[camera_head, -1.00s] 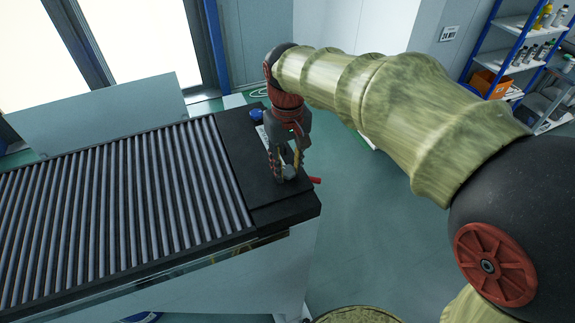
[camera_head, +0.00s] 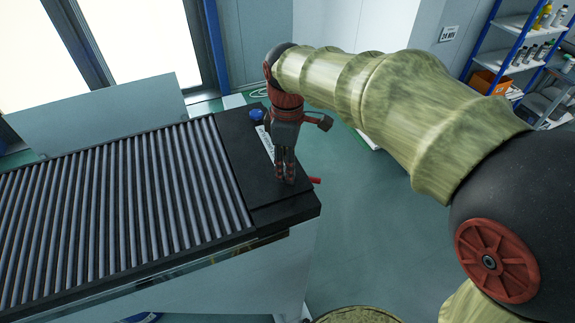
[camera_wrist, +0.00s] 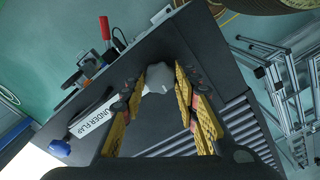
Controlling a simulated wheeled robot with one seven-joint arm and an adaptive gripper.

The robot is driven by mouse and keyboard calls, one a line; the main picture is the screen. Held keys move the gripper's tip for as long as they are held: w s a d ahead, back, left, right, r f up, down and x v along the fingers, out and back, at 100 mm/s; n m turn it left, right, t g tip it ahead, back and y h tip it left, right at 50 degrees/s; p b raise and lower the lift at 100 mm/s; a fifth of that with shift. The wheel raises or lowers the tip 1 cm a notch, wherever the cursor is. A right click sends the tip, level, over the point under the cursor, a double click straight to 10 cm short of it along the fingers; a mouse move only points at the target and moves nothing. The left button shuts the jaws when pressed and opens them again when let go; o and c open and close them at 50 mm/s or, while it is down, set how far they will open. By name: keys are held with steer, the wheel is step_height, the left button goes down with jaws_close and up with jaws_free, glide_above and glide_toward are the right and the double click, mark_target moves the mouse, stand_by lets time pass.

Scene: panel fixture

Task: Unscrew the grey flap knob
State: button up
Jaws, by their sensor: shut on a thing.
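The grey flap knob (camera_wrist: 158,77) shows in the wrist view, a lobed grey cap on the dark panel. My gripper (camera_wrist: 157,84) has its yellow-padded fingers on both sides of it, shut on it. In the head view my gripper (camera_head: 285,180) points down at the dark end panel (camera_head: 240,160) of the roller table, and its fingers hide the knob. Whether the knob is raised off the panel cannot be told.
A white "UNDER FLAP" label (camera_wrist: 93,121) lies beside the fingers. A red handle (camera_head: 315,180) sticks out at the panel's right edge. A blue knob (camera_head: 257,114) stands behind my gripper. Rollers (camera_head: 120,200) fill the left side. Open floor lies to the right.

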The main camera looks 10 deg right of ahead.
steer(key=shift+r+n, duration=0.1)
steer(key=shift+n, duration=2.1)
steer(key=o, duration=1.2)
steer(key=shift+c, duration=0.2)
step_height(320, 180, up, 12)
